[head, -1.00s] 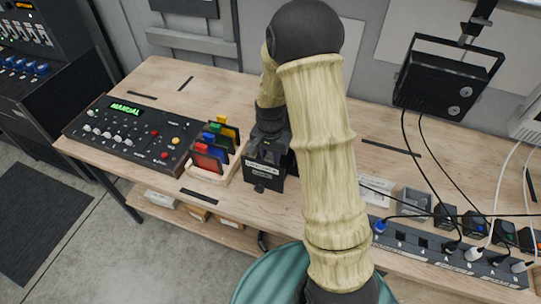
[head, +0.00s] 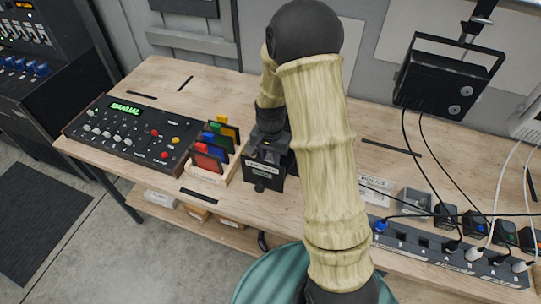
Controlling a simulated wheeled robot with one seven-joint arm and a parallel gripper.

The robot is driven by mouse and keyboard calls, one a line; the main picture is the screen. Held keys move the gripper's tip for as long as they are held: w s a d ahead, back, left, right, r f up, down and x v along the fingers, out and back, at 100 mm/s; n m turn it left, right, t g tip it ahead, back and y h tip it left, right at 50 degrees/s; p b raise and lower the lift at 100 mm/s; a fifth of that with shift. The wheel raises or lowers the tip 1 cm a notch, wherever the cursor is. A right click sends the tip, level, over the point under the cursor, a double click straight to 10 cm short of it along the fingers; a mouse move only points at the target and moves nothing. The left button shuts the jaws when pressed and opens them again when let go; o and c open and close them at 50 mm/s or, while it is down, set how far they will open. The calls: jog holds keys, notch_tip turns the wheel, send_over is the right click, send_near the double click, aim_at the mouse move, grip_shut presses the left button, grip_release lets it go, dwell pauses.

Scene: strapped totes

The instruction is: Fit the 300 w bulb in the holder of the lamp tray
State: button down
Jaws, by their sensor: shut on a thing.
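My arm reaches over the wooden bench and bends down to my black gripper (head: 268,148). It is at the top of a black labelled box (head: 263,172), dark against dark, so its fingertips are hard to make out. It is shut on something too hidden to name. I cannot make out the 300 w bulb in this view. A pale labelled tray (head: 376,186) shows just right of my arm, partly behind it. I cannot read its label or tell whether it is the lamp tray, and no holder shows clearly.
A control panel (head: 130,133) stands at the left, beside a wooden rack (head: 212,181) of coloured cards. A black floodlight (head: 448,78) hangs at the back right. A socket strip (head: 448,252) with cables and plugs lies along the right front edge. A grey bin (head: 415,201) stands behind it.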

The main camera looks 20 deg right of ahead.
jog(key=shift+f, duration=0.25)
jog(key=c, duration=1)
grip_release()
jog(key=shift+c, duration=0.2)
jog(key=shift+r, duration=0.15)
notch_tip(320, 180, up, 17)
jog(key=b, duration=0.4)
jog(key=s+f+n+t+b, duration=0.1)
jog(key=s+f+n+t, duration=0.1)
jog(key=s+f+n, duration=0.5)
jog(key=s+f, duration=0.3)
jog(key=s, duration=0.4)
jog(key=shift+s+t+b, duration=0.25)
jog(key=shift+t+b, duration=0.05)
jog(key=shift+b, duration=0.1)
